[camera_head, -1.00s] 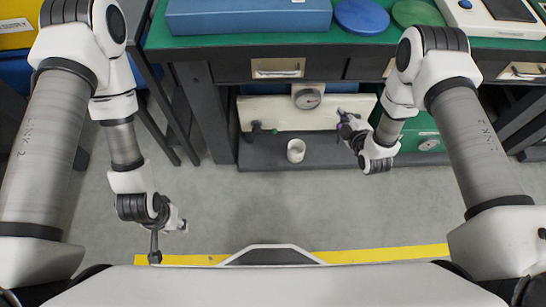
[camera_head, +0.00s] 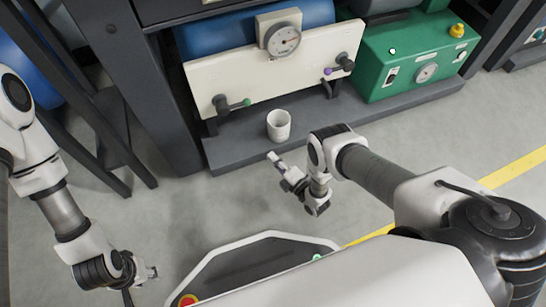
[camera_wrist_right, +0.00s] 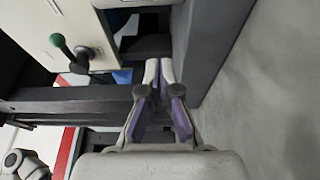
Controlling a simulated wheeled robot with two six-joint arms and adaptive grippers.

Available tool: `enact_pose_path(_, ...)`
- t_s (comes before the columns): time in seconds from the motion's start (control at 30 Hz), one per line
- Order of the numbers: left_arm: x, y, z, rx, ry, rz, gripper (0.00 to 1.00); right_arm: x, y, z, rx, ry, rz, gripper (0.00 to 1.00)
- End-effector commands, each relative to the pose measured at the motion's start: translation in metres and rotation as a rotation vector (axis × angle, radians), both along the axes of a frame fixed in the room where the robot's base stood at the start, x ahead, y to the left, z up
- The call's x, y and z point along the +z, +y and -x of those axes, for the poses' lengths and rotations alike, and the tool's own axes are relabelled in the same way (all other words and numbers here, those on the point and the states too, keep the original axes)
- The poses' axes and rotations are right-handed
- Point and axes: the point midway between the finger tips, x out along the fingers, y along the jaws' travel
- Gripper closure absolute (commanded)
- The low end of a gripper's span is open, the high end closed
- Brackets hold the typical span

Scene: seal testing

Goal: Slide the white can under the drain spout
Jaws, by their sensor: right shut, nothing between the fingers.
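The white can (camera_head: 279,126) stands upright on the dark low shelf (camera_head: 240,153), in front of a cream panel. Two taps stick out of the panel: one with a green knob (camera_head: 228,104) left of the can, one with a purple knob (camera_head: 340,66) to its right. I cannot tell which is the drain spout. My right gripper (camera_head: 274,157) is shut and empty, just in front of the can and apart from it in the picture. In the right wrist view its fingertips (camera_wrist_right: 160,64) meet; the can does not show there. My left gripper (camera_head: 152,272) hangs over the floor, too small to judge.
A green box (camera_head: 415,58) stands right on the shelf. Dark table legs (camera_head: 150,100) bound the left. The shelf on either side of the can is clear.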

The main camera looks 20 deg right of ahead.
Motion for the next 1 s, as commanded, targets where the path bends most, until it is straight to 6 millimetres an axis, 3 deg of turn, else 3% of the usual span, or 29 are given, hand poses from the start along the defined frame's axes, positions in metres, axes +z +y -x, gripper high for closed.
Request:
enact_pose_path(0.37,-0.047,0.001,-0.002,0.009,-0.005,-0.001,0.6,-0.006,0.029,-0.077,0.002,-0.004,-0.001,1.0)
enact_pose_path(0.6,-0.057,0.001,-0.003,0.012,-0.007,-0.001,0.6,-0.002,-0.007,-0.078,-0.001,0.001,0.0,1.0)
enact_pose_path(1.0,-0.056,0.001,-0.003,0.012,-0.008,-0.001,0.6,0.0,-0.012,-0.077,0.0,0.001,-0.001,1.0)
